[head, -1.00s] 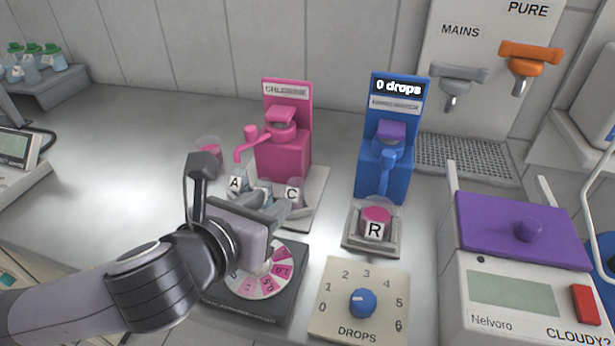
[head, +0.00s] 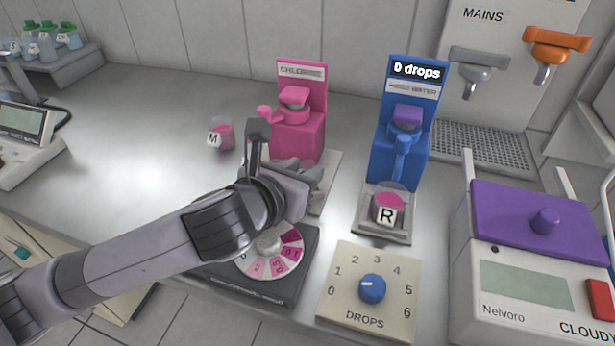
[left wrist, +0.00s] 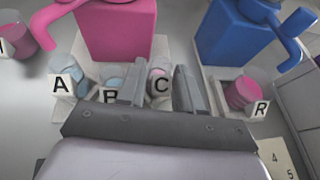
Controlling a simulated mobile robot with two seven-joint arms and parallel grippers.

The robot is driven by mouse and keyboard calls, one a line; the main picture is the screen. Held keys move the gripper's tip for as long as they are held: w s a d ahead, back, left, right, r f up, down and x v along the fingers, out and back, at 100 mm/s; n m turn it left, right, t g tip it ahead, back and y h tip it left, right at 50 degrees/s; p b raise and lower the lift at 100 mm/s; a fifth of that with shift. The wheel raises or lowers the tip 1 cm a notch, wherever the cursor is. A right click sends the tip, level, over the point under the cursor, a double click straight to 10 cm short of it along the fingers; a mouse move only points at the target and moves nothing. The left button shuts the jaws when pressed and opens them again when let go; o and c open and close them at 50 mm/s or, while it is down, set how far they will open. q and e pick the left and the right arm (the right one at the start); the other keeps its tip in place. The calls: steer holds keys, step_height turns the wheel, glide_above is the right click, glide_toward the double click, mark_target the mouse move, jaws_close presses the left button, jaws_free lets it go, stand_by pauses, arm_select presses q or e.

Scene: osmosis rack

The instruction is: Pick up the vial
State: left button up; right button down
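My left gripper (head: 303,172) is in front of the pink chlorine dispenser, over the small rack. In the left wrist view its fingers (left wrist: 161,72) are apart, with the vial labelled C (left wrist: 159,85) showing between them; I cannot tell if either touches it. Vials A (left wrist: 64,84) and B (left wrist: 112,92) stand to the left of C, B partly hidden by the gripper. In the head view these vials are hidden behind my gripper. Vial M (head: 225,137), with pink liquid, stands alone at left. Vial R (head: 387,205), also pink, sits under the blue dispenser. My right gripper is not in view.
The pink dispenser (head: 297,130) and blue dispenser (head: 400,150) stand close behind the vials. A dial pad (head: 345,300), a colour wheel (head: 270,255) and a purple-lidded meter (head: 530,220) are in front and right. The counter at left (head: 130,160) is clear.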

arm_select(q)
jaws_close()
steer(key=shift+r, duration=0.1)
